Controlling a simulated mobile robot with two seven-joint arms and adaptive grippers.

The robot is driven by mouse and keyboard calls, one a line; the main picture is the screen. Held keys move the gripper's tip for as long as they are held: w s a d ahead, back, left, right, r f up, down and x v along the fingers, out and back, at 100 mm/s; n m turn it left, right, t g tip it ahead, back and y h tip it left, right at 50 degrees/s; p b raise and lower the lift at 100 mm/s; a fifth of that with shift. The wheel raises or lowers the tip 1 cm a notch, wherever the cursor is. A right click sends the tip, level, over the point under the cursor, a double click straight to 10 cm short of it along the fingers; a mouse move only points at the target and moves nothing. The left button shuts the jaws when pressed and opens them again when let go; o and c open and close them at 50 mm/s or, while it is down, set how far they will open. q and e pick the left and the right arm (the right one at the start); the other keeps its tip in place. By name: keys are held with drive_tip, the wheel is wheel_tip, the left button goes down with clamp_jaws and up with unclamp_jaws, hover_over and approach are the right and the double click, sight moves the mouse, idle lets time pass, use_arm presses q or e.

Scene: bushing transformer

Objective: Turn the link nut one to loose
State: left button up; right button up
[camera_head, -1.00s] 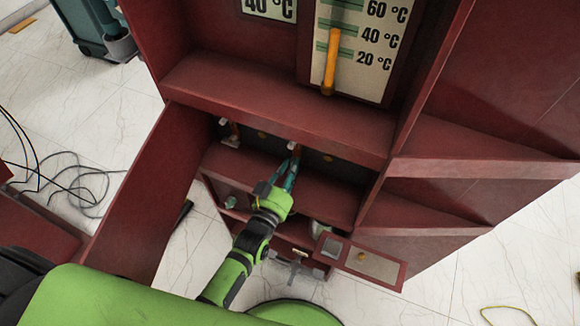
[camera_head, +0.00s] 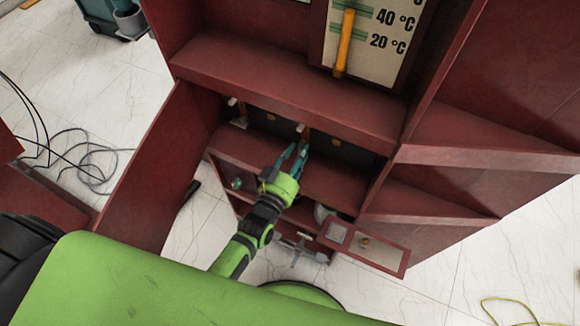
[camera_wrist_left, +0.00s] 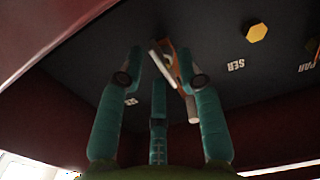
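In the head view, two links with pale ends and copper-coloured parts stand in the dark recess of the red cabinet: a left one (camera_head: 238,113) and a right one (camera_head: 303,131). I cannot tell which carries link nut one. My left gripper (camera_head: 295,157) reaches into the recess just below the right link. In the left wrist view, the gripper (camera_wrist_left: 162,78) has its teal fingers apart, with the copper-coloured link (camera_wrist_left: 172,66) and its pale end showing between and beyond the tips. Contact cannot be told. My right gripper is not in view.
The recess has a red ledge above and a shelf below. A yellow hexagonal piece (camera_wrist_left: 257,32) sits on the dark panel near upside-down lettering. The open red door (camera_head: 165,175) stands left of the arm. A thermometer panel (camera_head: 365,45) is above. Black cables (camera_head: 75,160) lie on the floor.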

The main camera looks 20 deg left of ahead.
use_arm(q)
drive_tip(key=s+a, duration=0.2)
drive_tip(key=s, duration=0.9)
drive_tip(key=shift+s, duration=0.15)
drive_tip(key=s+a+f+g, duration=0.1)
drive_tip(key=s+f+g, duration=0.2)
drive_tip(key=f, duration=0.5)
drive_tip(key=s+a+f+g+y, duration=0.1)
drive_tip(key=s+f+g, duration=0.2)
drive_tip(key=f, duration=0.6)
drive_tip(key=s+a+f+g, duration=0.1)
drive_tip(key=s+f+g, duration=0.25)
drive_tip(key=f, duration=0.45)
drive_tip(key=s+a+f+g+y, duration=0.1)
drive_tip(key=s+a+f+g, duration=0.2)
drive_tip(key=s+f, duration=0.3)
drive_tip(key=s+a+f+g+y, duration=0.1)
drive_tip(key=s+a+f+g, duration=0.3)
drive_tip(key=s, duration=0.9)
wheel_tip(320, 180, down, 2)
drive_tip(key=shift+s+a+f, duration=0.2)
drive_tip(key=shift+a+f, duration=0.05)
drive_tip(key=shift+a, duration=0.1)
